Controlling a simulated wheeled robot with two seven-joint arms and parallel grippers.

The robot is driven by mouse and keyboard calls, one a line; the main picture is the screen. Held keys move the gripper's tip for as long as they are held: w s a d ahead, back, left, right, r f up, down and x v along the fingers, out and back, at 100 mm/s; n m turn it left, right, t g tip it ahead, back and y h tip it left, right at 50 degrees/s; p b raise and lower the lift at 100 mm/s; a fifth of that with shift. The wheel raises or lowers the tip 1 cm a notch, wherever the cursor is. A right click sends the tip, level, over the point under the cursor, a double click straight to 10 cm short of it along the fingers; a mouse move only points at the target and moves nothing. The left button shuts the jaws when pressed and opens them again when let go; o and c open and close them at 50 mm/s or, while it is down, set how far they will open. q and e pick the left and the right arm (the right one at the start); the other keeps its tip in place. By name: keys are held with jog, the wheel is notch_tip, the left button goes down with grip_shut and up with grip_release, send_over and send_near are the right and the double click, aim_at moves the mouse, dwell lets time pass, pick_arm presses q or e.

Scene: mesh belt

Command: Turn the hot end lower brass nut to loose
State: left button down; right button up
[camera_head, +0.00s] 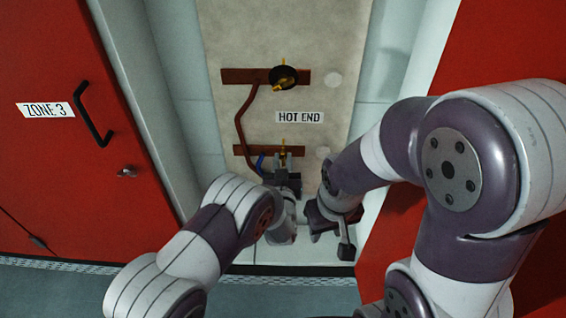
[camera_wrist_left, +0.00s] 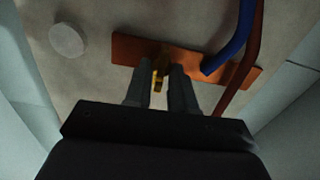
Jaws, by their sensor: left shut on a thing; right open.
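The lower brass nut (camera_head: 283,152) sits on the lower copper-brown bar (camera_head: 241,150), under the HOT END label (camera_head: 299,117). In the left wrist view the brass nut (camera_wrist_left: 158,80) shows between the two dark fingers. My left gripper (camera_head: 283,168) is at the lower bar and shut on the nut; its fingers hide part of it. My right gripper (camera_head: 335,225) is open, below and to the right, apart from the nut. The upper brass nut (camera_head: 285,78) with a black round part is on the upper bar (camera_head: 238,76).
A blue cable (camera_head: 260,163) comes down beside the left gripper. A red ZONE 3 door (camera_head: 60,170) with a black handle stands at left. A red panel (camera_head: 400,235) is at right.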

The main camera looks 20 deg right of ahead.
pick_arm(q)
jog(key=shift+a+f+n+b, duration=0.1)
jog(key=shift+f+n+b, duration=0.05)
jog(key=shift+n+b, duration=4.45)
jog(key=shift+a+f+n+b, duration=0.1)
jog(key=shift+f+n+b, duration=0.1)
jog(key=shift+n+b, duration=4.35)
jog(key=shift+f+n+b, duration=0.15)
jog(key=shift+n+b, duration=2.5)
jog(key=shift+b, duration=3.8)
jog(key=c, duration=1.2)
grip_release()
jog(key=shift+c, duration=0.2)
jog(key=shift+r, duration=0.1)
jog(key=v, duration=1.2)
jog(key=shift+s+p, duration=0.35)
